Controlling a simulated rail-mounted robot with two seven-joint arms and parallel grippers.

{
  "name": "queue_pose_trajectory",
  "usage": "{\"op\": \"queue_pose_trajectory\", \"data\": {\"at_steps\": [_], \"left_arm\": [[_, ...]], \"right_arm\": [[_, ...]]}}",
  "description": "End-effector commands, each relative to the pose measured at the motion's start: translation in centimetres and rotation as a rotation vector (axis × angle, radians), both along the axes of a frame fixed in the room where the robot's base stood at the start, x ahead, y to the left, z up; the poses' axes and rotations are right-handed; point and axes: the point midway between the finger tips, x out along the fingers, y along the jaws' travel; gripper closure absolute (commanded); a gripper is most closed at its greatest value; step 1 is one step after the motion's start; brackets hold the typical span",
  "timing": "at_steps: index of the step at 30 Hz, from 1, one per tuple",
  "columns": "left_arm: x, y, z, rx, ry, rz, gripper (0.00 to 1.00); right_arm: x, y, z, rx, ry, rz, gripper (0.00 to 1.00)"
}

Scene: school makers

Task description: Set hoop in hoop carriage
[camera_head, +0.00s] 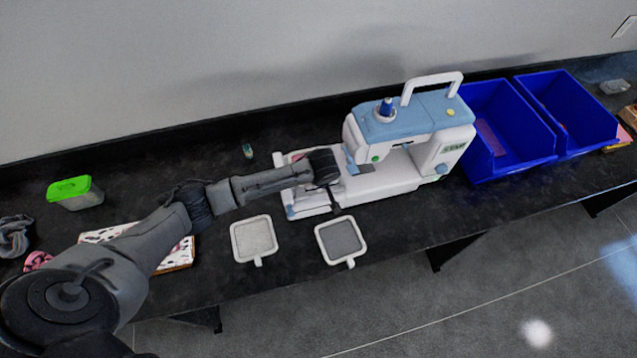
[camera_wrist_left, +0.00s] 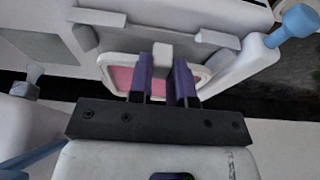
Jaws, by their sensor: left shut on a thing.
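The hoop, a white frame with pink fabric, shows in the left wrist view (camera_wrist_left: 122,78) and partly at the left end of the sewing machine in the head view (camera_head: 297,156). My left gripper (camera_wrist_left: 163,82) is shut on the hoop's white tab; it also shows in the head view (camera_head: 332,185), where the wrist hides much of the hoop. The white hoop carriage (camera_head: 308,208) is at the machine's left end. In the wrist view, white carriage parts (camera_wrist_left: 98,17) lie close to the hoop; whether it is seated cannot be told. My right gripper is not in view.
The white and blue sewing machine (camera_head: 415,130) stands right of my left gripper. Two grey-filled hoops, one left (camera_head: 254,238) and one right (camera_head: 341,240), lie near the front edge. Blue bins (camera_head: 510,165) stand right. A green-lidded box (camera_head: 76,200) is far left.

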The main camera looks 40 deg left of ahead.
Motion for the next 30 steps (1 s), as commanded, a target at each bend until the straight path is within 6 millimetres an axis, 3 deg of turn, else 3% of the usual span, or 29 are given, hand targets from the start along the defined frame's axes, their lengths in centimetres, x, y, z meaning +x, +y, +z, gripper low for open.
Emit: {"op": "queue_pose_trajectory", "data": {"at_steps": [13, 14, 21, 30], "left_arm": [[0.04, -0.02, -0.54, -0.001, -0.001, 0.000, 1.00], [0.05, -0.02, -0.55, -0.001, -0.002, -0.001, 0.80], [0.05, 0.00, -0.54, -0.001, -0.001, 0.000, 0.57], [0.06, 0.04, -0.28, 0.000, -0.001, 0.000, 0.56]], "right_arm": [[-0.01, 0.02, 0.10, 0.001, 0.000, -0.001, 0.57], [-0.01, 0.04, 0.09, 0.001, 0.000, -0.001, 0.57], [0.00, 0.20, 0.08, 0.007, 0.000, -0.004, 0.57], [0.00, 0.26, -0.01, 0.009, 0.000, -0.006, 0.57]]}}
